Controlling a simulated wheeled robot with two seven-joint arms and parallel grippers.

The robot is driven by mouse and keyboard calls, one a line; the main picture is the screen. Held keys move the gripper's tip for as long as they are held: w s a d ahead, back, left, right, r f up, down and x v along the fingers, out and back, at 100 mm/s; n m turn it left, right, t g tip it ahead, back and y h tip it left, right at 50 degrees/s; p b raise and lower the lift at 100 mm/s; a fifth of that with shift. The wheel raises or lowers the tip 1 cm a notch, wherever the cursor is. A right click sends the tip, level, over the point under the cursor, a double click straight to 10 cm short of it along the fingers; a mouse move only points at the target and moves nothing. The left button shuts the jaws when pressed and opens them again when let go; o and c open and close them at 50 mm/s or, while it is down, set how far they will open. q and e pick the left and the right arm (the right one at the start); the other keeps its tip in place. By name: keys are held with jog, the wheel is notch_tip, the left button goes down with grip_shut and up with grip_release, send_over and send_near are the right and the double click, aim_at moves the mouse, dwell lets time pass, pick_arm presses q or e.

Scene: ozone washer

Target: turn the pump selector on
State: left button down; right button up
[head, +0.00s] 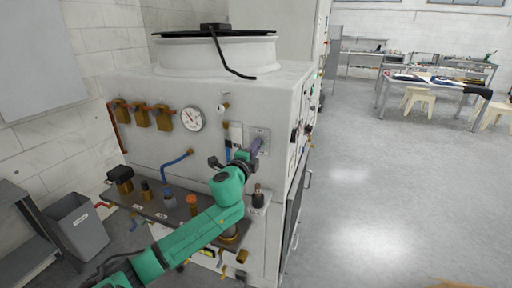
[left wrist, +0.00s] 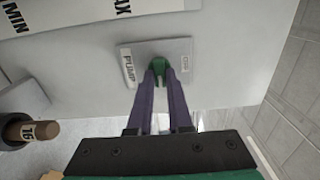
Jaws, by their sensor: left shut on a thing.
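The pump selector is a small green knob (left wrist: 159,68) on a pale plate (left wrist: 178,52) labelled PUMP, with a second small label at the plate's other side. In the left wrist view my left gripper (left wrist: 161,76) has its two purple fingers closed around the knob, one on each side. In the head view my left gripper (head: 258,145) reaches the plate (head: 262,133) on the front of the white washer; there the fingers hide most of the knob. My right gripper does not show.
The white washer (head: 150,90) carries a round gauge (head: 191,119), brass valves (head: 141,116) and a blue hose (head: 176,161). A shelf of fittings lies below, beneath my left arm. A grey bin (head: 76,226) stands at the left. The floor at right is open.

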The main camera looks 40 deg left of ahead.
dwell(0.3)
pick_arm(q)
jog(key=c, duration=0.8)
grip_release()
jog(key=shift+c, duration=0.2)
jog(key=b+v, duration=0.2)
jog(key=v, duration=1.2)
jog(key=shift+s, duration=0.3)
jog(key=shift+d, duration=0.1)
